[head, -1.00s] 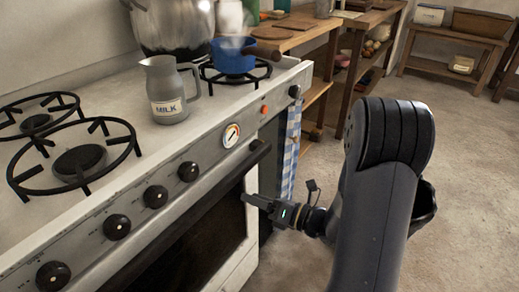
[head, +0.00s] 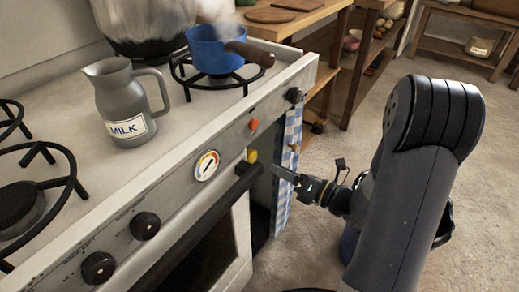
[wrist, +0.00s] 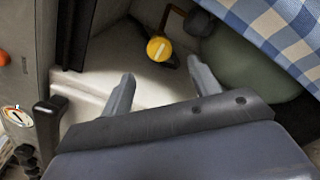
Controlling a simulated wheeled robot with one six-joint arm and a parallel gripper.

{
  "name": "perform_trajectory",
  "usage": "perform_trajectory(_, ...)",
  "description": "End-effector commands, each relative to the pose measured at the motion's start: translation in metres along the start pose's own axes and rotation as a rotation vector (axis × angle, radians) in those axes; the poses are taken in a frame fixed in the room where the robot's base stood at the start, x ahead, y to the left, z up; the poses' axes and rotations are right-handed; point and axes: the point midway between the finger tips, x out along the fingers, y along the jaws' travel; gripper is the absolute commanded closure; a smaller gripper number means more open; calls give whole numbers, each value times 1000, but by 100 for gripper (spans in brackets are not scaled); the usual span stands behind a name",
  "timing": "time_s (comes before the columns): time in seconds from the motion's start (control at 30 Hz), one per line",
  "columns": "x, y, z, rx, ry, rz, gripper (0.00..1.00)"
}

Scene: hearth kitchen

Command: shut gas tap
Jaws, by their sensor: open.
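In the wrist view the gas tap is a round yellow knob (wrist: 159,48) with a pale bar across it, on a dark pipe fitting. It lies just beyond and between my open fingertips (wrist: 162,72), apart from them. A green rounded gas bottle (wrist: 235,75) is to its right, partly under a cloth. In the head view a small yellow patch (head: 252,156) shows by the end of the oven handle, apparently the tap. My gripper (head: 275,171) is in front of the gap beside the stove, its fingers pointing left. It holds nothing.
A blue checkered cloth (wrist: 275,30) hangs over the bottle; it also shows in the head view (head: 291,150). The oven handle (head: 200,228) and stove front are close on the left. A milk jug (head: 120,105) and blue pan (head: 213,50) stand on the stove. Floor at right is clear.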

Motion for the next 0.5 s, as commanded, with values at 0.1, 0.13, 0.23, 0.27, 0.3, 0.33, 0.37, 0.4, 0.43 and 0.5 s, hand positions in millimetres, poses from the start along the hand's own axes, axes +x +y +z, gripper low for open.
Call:
perform_trajectory(0.1, 14, 0, -2, -1, 4, 4, 41)
perform_trajectory(0.13, 19, 0, -2, -2, 5, 4, 41)
perform_trajectory(0.23, 36, 0, -2, -3, 5, 5, 41)
perform_trajectory(0.27, 41, 0, -2, -2, 5, 5, 41)
perform_trajectory(0.3, 48, 1, -2, -2, 5, 6, 41)
perform_trajectory(0.33, 53, 1, -2, -1, 4, 6, 41)
perform_trajectory(0.37, 58, 0, -2, -2, 5, 5, 41)
perform_trajectory(0.4, 65, 0, -2, -2, 4, 4, 41)
perform_trajectory(0.43, 70, 0, -2, -3, 4, 5, 41)
perform_trajectory(0.5, 79, 1, -2, -1, 3, 4, 41)
